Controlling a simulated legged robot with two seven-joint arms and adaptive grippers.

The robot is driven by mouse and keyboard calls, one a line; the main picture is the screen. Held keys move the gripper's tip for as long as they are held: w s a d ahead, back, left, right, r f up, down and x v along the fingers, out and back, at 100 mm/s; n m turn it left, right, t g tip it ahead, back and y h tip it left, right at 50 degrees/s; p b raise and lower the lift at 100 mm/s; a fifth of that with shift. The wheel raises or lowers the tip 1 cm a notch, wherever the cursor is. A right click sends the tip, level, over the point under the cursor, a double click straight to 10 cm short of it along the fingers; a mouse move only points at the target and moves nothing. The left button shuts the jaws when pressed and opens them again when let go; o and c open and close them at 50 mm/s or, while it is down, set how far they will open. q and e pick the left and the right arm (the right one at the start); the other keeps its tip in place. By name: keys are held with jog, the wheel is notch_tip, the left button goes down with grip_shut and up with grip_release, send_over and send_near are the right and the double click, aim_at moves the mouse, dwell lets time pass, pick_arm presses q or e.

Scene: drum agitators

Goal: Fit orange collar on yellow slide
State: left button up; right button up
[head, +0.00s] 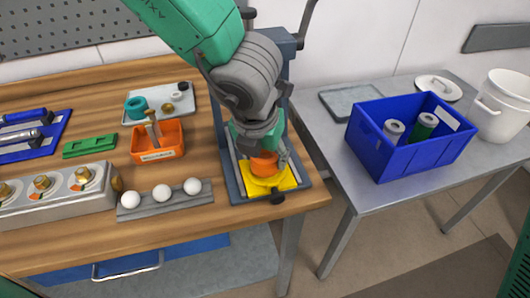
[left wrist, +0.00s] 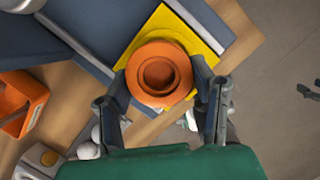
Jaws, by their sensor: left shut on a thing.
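The orange collar (left wrist: 159,50) is a round flanged ring with a dark hollow centre. It also shows in the head view (head: 264,165). My left gripper (left wrist: 162,92) is shut on the collar, with one finger at each side of it. The yellow slide (left wrist: 203,36) is a flat square plate under the collar; it also shows in the head view (head: 280,185), on the blue-grey fixture (head: 234,187). The collar overlaps the slide in both views. I cannot tell whether it touches the slide or is held just above it.
Left of the fixture are an orange bin (head: 158,142), a grey rail with white balls (head: 163,205) and a tray of small parts (head: 178,98). The fixture is at the wooden bench's right edge. A blue crate (head: 395,163) stands on the grey table beyond a gap.

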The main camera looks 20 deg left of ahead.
pick_arm(q)
jog(key=shift+f, duration=0.15)
jog(key=shift+f+b, duration=0.3)
jog(key=shift+d, duration=0.1)
jog(key=shift+f, duration=0.25)
dwell(0.6)
jog(key=o, duration=1.4)
jog(key=shift+o, duration=0.2)
